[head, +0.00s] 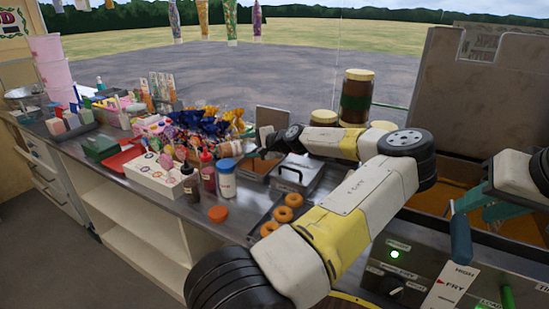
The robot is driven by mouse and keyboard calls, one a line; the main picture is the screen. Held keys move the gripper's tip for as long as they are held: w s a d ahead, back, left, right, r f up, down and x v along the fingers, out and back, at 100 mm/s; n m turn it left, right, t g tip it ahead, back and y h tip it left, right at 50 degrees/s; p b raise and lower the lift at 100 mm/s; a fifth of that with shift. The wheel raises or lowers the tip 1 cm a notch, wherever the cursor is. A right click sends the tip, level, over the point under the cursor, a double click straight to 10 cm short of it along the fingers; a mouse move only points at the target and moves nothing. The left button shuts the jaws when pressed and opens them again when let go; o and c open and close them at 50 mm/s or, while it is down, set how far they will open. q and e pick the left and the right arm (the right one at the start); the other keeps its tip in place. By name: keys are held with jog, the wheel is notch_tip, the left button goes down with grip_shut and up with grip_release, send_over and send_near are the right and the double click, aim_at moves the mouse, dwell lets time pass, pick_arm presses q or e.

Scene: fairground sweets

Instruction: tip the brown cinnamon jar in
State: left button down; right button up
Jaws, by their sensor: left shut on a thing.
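My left gripper (262,148) is shut over a metal pan of brown powder (258,170) at the middle of the counter. It holds a small brown thing (243,159), which looks like the cinnamon jar lying tilted to the left. The gripper hides part of it, and I cannot tell if anything is falling from it. My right gripper (478,199) is at the right edge over the fryer, beside a teal handle; its jaws are too hidden to judge.
An orange lid (218,213) lies in front. The fryer panel (420,275) is at lower right.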

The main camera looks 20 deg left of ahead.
pick_arm(q)
notch_tip(320, 180, up, 7)
jog(key=shift+f, duration=0.1)
jog(key=shift+r+n+t+h, duration=0.3)
jog(key=shift+n+t+h, duration=0.3)
jog(key=shift+n+h, duration=0.45)
jog(key=shift+r+n+t+h, duration=0.15)
jog(key=shift+n+t+h, duration=0.3)
jog(key=shift+n+t, duration=0.25)
jog(key=shift+s+a+r+n+t+h, duration=0.1)
jog(key=shift+r+n+t+h, duration=0.1)
jog(key=shift+n+t+h, duration=0.35)
jog(key=shift+a+r+n+t+h, duration=0.15)
jog(key=shift+n+t+h, duration=0.25)
jog(key=shift+n, duration=0.2)
jog(key=shift+d+r+n+t, duration=0.1)
jog(key=shift+d+n+t, duration=0.05)
jog(key=shift+n+t, duration=0.25)
jog(key=shift+d+h, duration=0.1)
jog(key=shift+h, duration=0.25)
